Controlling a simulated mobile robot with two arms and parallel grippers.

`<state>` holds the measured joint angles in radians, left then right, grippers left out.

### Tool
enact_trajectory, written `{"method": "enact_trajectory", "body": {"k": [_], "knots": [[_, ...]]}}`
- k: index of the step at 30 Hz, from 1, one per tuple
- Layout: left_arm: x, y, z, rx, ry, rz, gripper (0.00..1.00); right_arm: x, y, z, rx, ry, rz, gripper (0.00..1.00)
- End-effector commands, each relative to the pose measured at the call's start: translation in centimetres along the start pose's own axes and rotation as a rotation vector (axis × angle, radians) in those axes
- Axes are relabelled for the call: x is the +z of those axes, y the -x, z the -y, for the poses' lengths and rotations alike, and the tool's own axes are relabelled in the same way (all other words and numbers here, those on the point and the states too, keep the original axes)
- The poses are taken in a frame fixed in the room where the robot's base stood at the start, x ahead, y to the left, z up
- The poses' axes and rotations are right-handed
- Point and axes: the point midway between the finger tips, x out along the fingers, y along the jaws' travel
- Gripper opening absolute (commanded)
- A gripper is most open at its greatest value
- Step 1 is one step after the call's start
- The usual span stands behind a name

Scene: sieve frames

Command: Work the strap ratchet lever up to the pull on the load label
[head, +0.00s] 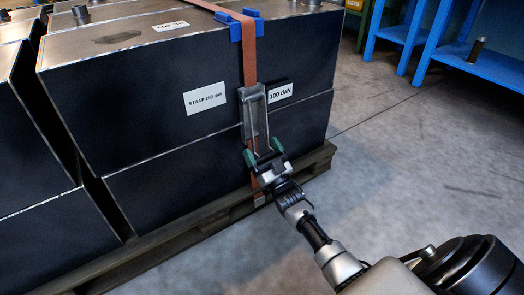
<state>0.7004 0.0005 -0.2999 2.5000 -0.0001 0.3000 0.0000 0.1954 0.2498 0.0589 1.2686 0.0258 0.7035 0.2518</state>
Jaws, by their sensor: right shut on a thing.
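A strap ratchet (254,112) hangs on an orange strap (249,58) against the front of a dark crate. My right gripper (264,158) is shut on the ratchet lever (262,143) at its lower end, with greenish fingertips on both sides. The lever points down along the crate's face. A white label reading "100 daN" (280,93) sits just right of the ratchet. Another white label reading "STRAP 200 daN" (205,98) is left of it. The strap continues below the gripper. My left gripper is not in view.
The dark crates (150,120) are stacked on a wooden pallet (190,238). A blue edge protector (246,24) holds the strap at the top edge. Blue shelving (440,45) stands at the upper right. The grey floor (410,150) to the right is clear.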

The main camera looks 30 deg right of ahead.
Motion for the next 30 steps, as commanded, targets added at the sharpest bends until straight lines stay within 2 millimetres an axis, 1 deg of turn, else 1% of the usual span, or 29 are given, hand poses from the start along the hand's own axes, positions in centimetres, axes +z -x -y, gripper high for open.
{"method": "enact_trajectory", "body": {"k": [1, 15, 16, 18, 26, 28, 30], "knots": [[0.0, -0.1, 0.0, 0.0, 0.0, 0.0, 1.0, -0.6, -0.4, -0.1, -0.001, -0.001, -0.019, 0.42], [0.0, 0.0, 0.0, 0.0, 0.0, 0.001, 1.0, -0.6, -0.5, -0.1, -0.001, -0.001, -0.02, 0.42], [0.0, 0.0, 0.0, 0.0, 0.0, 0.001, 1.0, -0.6, -0.5, -0.1, -0.001, -0.001, -0.02, 0.89], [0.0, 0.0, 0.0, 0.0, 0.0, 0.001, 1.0, -0.6, -0.4, -0.1, -0.001, -0.001, -0.017, 1.0], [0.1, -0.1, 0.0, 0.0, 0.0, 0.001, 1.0, -0.3, 0.0, 0.0, 0.0, -0.001, -0.007, 1.0], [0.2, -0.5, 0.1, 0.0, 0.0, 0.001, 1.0, -0.3, 0.5, 0.0, 0.0, -0.001, -0.004, 1.0], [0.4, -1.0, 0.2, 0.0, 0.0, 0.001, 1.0, -0.3, 1.5, 0.0, 0.0, -0.001, -0.002, 1.0]]}}
